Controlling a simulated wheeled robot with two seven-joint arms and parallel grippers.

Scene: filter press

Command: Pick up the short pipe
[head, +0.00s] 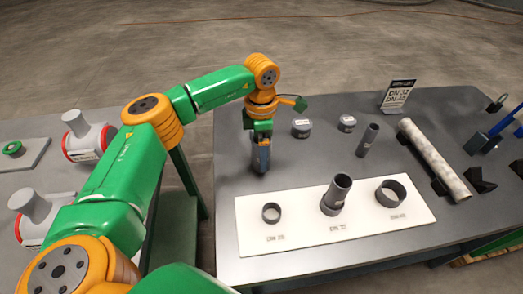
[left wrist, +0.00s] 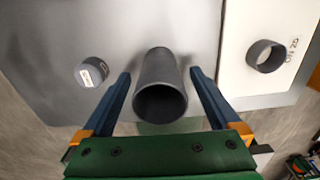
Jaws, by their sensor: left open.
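A dark grey upright pipe (left wrist: 160,95) stands on the grey table between the two blue fingers of my left gripper (left wrist: 160,73), with a gap on each side in the left wrist view. In the head view my left gripper (head: 261,155) points down at the table's left part and mostly hides this pipe. The gripper is open. My right gripper is not in view.
The white board (head: 300,235) lies in front, with rings at DN 25 (head: 271,213) and DN 40 (head: 391,192). Two round caps (head: 301,128) (head: 347,123) and a sign (head: 398,96) are behind. A long pale pipe (head: 433,158) rests on black supports at the right.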

